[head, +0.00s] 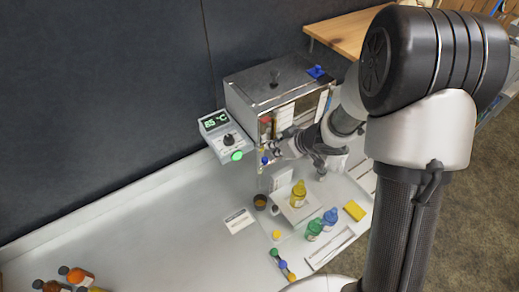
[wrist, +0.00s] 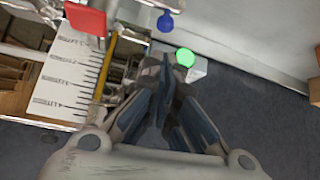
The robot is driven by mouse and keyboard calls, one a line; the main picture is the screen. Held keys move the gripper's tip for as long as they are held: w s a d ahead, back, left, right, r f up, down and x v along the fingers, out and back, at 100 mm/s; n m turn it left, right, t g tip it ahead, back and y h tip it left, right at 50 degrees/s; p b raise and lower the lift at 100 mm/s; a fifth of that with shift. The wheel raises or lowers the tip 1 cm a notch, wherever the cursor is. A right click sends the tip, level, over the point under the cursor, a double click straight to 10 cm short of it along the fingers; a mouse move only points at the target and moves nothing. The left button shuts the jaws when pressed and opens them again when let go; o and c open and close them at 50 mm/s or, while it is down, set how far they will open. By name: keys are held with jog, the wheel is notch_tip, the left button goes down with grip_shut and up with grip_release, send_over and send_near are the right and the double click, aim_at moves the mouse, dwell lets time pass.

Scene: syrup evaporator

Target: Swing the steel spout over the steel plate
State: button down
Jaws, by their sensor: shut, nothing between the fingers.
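The steel evaporator box (head: 262,98) stands at the back of the bench. My gripper (head: 277,150) is at its front, right of the control box; its fingertips are small and partly lost among the fittings. In the wrist view my gripper (wrist: 165,92) has its fingers together with nothing held, close to the steel fittings at the box front. I cannot clearly pick out the steel spout there; my arm and fingers cover part of that area. A pale square plate (head: 287,212) lies on the bench in front of the box, with a yellow bottle (head: 298,195) on it; I cannot tell if it is steel.
The control box (head: 213,126) reads 85 °C and has a green button (wrist: 185,57). A dark cup (head: 260,201), green bottle (head: 314,229), blue bottle (head: 331,217) and yellow block (head: 354,210) stand nearby. A white graduated scale (wrist: 62,78) shows at left.

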aim_at(273, 161)
jog(key=b+x, duration=0.3)
jog(key=x, duration=0.7)
jog(key=shift+b, duration=0.3)
jog(key=shift+s+d+p, duration=0.1)
jog(key=shift+p, duration=0.3)
